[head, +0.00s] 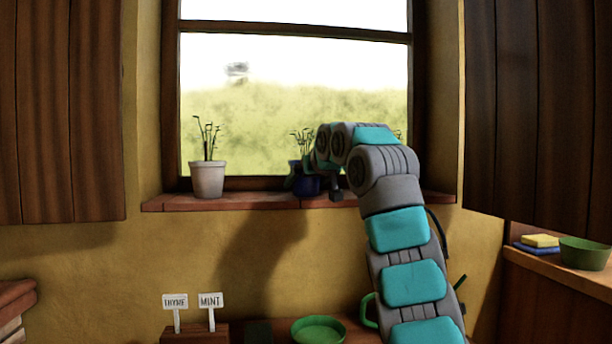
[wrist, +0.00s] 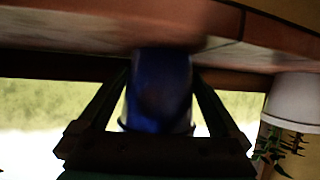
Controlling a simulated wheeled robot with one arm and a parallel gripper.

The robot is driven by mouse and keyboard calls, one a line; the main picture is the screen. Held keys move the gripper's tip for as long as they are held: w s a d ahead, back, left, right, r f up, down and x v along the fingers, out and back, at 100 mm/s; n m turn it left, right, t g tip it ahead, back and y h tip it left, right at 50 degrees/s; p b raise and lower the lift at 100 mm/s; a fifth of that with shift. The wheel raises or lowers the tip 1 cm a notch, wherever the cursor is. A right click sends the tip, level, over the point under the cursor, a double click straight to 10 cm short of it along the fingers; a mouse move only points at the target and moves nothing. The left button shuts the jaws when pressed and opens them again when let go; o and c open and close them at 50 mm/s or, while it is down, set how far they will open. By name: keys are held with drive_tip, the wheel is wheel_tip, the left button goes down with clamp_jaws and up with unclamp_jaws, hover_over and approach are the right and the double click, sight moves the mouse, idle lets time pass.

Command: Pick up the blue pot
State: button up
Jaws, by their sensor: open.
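The blue pot (head: 304,185) stands on the brick window sill with a thin dark-stemmed plant in it. My arm and gripper partly cover it in the head view. In the wrist view, which looks upside down, the blue pot (wrist: 160,90) fills the middle, between the two fingers of my gripper (wrist: 161,78). The fingers are spread, one on each side of the pot. My gripper (head: 314,188) is open at the pot; whether a finger touches it I cannot tell.
A white pot (head: 207,178) with a plant stands left on the sill (head: 240,202); the white pot (wrist: 294,100) shows right in the wrist view. Below are thyme (head: 175,302) and mint (head: 210,300) signs and a green bowl (head: 318,330). Another green bowl (head: 584,254) and sponges (head: 540,241) lie right.

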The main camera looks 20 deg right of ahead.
drive_tip(key=shift+w+f, duration=0.1)
drive_tip(key=shift+w, duration=0.05)
clamp_jaws()
idle(0.7)
